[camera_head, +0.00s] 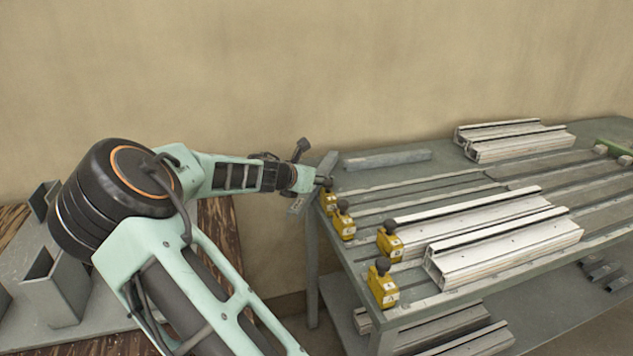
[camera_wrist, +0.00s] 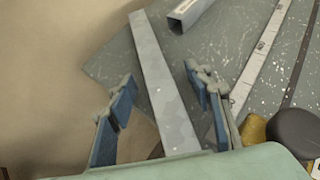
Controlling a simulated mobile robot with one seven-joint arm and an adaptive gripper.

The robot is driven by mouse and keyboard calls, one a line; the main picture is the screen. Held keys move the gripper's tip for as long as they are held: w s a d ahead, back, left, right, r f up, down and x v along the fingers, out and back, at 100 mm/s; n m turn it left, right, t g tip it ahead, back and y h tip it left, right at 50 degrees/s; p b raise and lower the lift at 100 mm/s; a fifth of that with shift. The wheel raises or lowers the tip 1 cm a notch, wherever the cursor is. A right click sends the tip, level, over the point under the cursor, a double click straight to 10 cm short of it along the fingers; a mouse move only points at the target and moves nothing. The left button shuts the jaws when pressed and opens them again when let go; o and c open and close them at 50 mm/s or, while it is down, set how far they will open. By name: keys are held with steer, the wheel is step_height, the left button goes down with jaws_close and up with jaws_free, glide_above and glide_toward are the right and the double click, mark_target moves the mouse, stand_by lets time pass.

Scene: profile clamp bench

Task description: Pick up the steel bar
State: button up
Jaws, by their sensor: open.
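The steel bar (camera_wrist: 160,70) is a long, flat grey piece with a mottled surface. In the wrist view it runs from the top down between the fingers of my gripper (camera_wrist: 161,88). The bar's near end is hidden behind my gripper's body. In the head view the bar (camera_head: 327,163) shows at the bench's back left corner, beside my gripper (camera_head: 299,204), which is small and partly hidden there.
A hollow square tube (camera_head: 388,158) lies along the back of the bench (camera_head: 345,205). Several yellow clamps (camera_head: 388,241) line the bench's left edge. Pale profiles (camera_head: 505,245) lie to their right. Grey channel pieces (camera_head: 60,290) stand on a separate surface at left. The wall is behind.

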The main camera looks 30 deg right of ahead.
jaws_close()
steer(key=shift+r, duration=0.1)
stand_by(0.4)
steer(key=shift+r, duration=0.5)
step_height(320, 180, up, 2)
steer(key=shift+r+p, duration=0.2)
steer(key=shift+p, duration=0.55)
steer(key=s+r+p, duration=0.2)
steer(key=s+r, duration=0.7)
steer(key=s, duration=0.5)
steer(key=shift+a+r, duration=0.3)
steer(key=shift+a, duration=0.1)
